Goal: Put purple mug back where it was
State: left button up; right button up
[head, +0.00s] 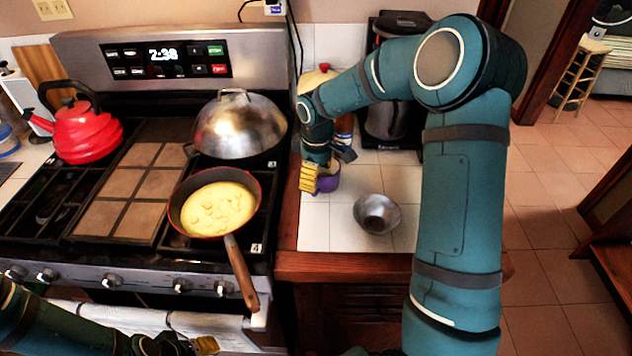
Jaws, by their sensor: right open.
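The purple mug (327,181) stands on the white tiled counter (315,238), just right of the stove. My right gripper (316,178) reaches down at the mug from above and is open. Its yellow fingertip pad overlaps the mug's left side in the picture, and the fingers and wrist hide part of the mug. I cannot tell whether a finger touches it. My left gripper (190,347) is low at the bottom edge, in front of the stove, partly cut off; its jaw state is unclear.
A metal bowl (377,214) sits right of the mug. A pan of yellow food (217,208) has its handle over the stove's front edge. A domed lid (238,126) and red kettle (82,130) are on the stove. A coffee maker (386,118) stands behind my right arm.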

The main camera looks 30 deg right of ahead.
notch_tip(320, 180, up, 8)
jog(key=p, duration=0.1)
jog(key=shift+r, duration=0.2)
dwell(0.4)
